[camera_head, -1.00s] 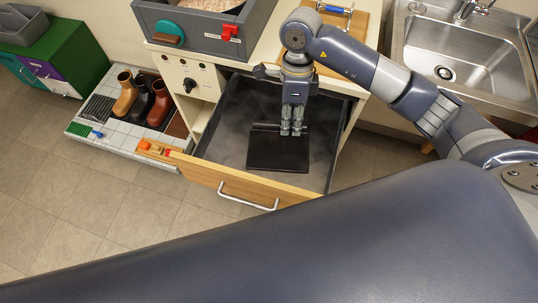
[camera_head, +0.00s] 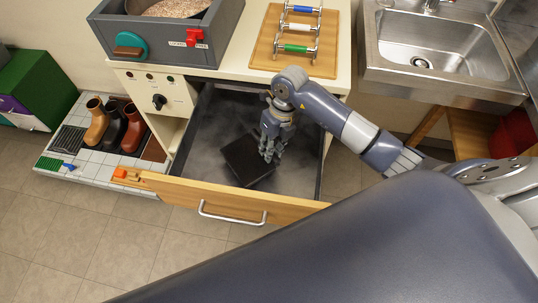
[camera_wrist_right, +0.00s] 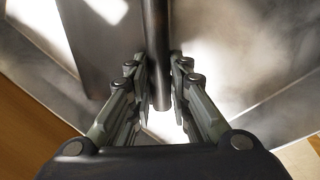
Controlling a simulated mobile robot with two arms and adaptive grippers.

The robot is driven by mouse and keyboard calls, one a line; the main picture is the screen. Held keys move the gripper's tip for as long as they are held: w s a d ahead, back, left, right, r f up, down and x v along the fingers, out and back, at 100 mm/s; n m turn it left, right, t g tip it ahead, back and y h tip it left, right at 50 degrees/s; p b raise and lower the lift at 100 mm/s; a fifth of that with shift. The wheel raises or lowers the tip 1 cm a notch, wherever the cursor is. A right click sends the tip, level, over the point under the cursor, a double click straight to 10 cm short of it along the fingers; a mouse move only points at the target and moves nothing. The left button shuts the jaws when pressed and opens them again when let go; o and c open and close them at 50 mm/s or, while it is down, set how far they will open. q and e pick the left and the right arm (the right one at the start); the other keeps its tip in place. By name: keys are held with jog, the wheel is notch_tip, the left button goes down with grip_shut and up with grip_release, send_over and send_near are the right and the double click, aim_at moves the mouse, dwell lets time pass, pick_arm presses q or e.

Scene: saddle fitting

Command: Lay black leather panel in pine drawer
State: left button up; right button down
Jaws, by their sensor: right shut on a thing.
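The black leather panel (camera_head: 248,162) is a flat dark square in the open pine drawer (camera_head: 285,209), turned at an angle to its walls. I cannot tell whether it touches the drawer floor. My right gripper (camera_head: 268,157) points down into the drawer at the panel's right side, shut on a rod-like edge of the panel. The right wrist view shows this dark round edge (camera_wrist_right: 157,60) between the fingers (camera_wrist_right: 160,82), with the flat panel (camera_wrist_right: 98,45) to its left. The fingers hide a small part of the panel. My left gripper is not in view.
The counter above holds a grey bin (camera_head: 160,35) with pale granules and a wooden rack of coloured rollers (camera_head: 300,38). A sink (camera_head: 435,45) is at right. Boots (camera_head: 115,125) stand on a tiled platform at left. Bare drawer floor lies around the panel.

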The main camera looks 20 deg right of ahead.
jog(key=shift+d+x, duration=0.2)
jog(key=shift+x, duration=0.75)
jog(key=shift+d+x, duration=0.2)
jog(key=shift+x, duration=0.7)
jog(key=shift+f, duration=0.15)
jog(key=c, duration=1.5)
grip_release()
jog(key=v, duration=1.2)
jog(key=shift+b, duration=0.3)
